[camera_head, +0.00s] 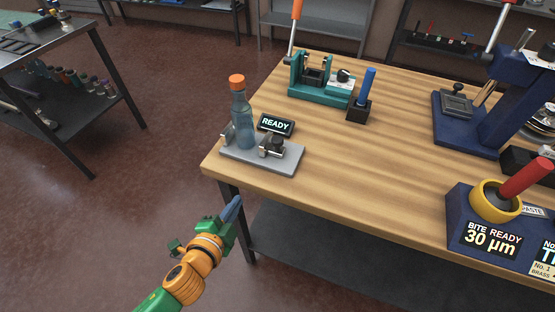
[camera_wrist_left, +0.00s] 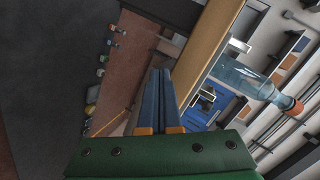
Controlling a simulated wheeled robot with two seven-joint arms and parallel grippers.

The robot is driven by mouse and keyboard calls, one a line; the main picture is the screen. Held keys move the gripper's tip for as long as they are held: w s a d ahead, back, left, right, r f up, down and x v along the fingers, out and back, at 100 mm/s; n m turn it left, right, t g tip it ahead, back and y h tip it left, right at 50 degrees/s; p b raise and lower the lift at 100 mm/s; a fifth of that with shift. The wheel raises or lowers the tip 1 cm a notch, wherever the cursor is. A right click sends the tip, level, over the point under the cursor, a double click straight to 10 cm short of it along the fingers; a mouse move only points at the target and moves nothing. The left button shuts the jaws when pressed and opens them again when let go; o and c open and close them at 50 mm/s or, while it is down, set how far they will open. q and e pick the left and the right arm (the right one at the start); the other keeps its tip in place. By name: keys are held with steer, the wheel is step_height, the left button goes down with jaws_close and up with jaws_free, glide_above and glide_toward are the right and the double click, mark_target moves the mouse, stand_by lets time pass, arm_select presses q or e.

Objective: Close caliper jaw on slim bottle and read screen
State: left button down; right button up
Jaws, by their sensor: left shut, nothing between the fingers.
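The slim bottle (camera_head: 242,122) is blue-grey and clear with an orange cap. It stands upright on the grey caliper base (camera_head: 270,159) near the table's left corner, and also shows in the left wrist view (camera_wrist_left: 243,79). A metal jaw (camera_head: 227,134) is left of the bottle and the other jaw (camera_head: 271,146) is right of it; whether they touch it I cannot tell. The small screen (camera_head: 276,125) behind reads READY. My left gripper (camera_head: 233,207) is shut and empty, below and in front of the table edge, apart from the caliper. My right gripper is not in view.
A teal vise-like fixture (camera_head: 321,87) and a blue-handled tool in a black block (camera_head: 365,99) stand behind. A navy press (camera_head: 495,105) and a block reading BITE READY 30 µm (camera_head: 490,238) are right. The table's middle (camera_head: 380,165) is clear.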

mark_target(274, 145)
arm_select(q)
steer(key=s+d+r+m+t+h, duration=0.25)
steer(key=d+r+m+h, duration=0.45)
steer(key=r, duration=0.4)
steer(key=shift+m+g+y, duration=0.4)
steer(key=shift+g, duration=0.05)
steer(key=p+x, duration=0.1)
steer(key=x, duration=0.4)
steer(key=p+x, duration=0.1)
steer(key=x, duration=0.4)
steer(key=shift+s+d+r, duration=0.1)
steer(key=shift+s+d, duration=0.15)
steer(key=shift+d, duration=0.05)
steer(key=w+a, duration=0.2)
steer(key=shift+w+a+f, duration=0.2)
steer(key=shift+w+f, duration=0.05)
steer(key=shift+f, duration=0.15)
steer(key=shift+w+a, duration=0.15)
steer(key=shift+a, duration=0.15)
steer(key=shift+d, duration=0.1)
